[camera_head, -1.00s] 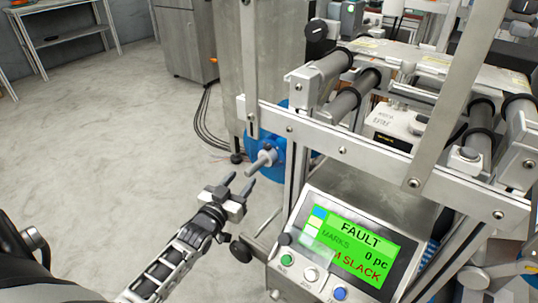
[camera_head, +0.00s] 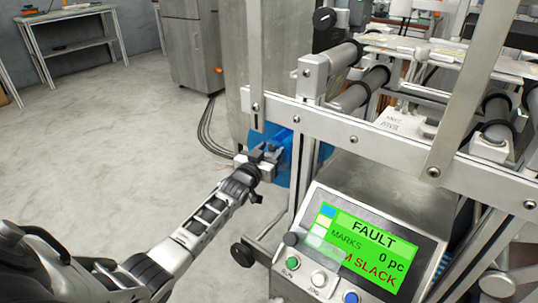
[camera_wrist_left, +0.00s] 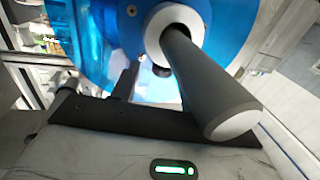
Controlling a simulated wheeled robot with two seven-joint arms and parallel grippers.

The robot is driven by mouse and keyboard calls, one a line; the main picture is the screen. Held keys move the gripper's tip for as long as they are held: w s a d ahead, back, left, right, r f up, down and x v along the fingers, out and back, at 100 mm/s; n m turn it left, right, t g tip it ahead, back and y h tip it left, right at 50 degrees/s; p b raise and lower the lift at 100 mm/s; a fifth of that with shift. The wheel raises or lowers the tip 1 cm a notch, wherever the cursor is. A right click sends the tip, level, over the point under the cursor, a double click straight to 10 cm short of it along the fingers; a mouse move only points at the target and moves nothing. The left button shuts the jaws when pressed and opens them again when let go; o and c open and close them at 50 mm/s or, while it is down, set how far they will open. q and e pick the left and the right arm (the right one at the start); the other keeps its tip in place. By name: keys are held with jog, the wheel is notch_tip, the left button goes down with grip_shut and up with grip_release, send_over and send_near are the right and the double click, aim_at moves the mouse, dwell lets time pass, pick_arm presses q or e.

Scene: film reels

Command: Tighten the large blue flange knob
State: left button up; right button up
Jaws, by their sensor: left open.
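The large blue flange (camera_head: 283,137) is on the side of the machine frame, partly hidden behind my left gripper (camera_head: 266,152). In the left wrist view the blue flange (camera_wrist_left: 92,40) fills the top, with a white hub (camera_wrist_left: 155,24) and a thick grey shaft (camera_wrist_left: 205,85) pointing toward the camera. My left gripper is open, its fingertips close to the flange and beside the shaft. I cannot tell whether they touch it. A separate knob cannot be made out clearly. My right gripper is not in view.
A control panel (camera_head: 362,235) with a green screen reading FAULT, 0 pc and SLACK stands right of my left arm. Metal rails and rollers (camera_head: 358,92) lie above it. A black knob (camera_head: 243,254) sticks out low beside the panel. The floor at left is clear.

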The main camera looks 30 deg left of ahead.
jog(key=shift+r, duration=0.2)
pick_arm(q)
grip_shut()
jog(key=shift+a, duration=0.1)
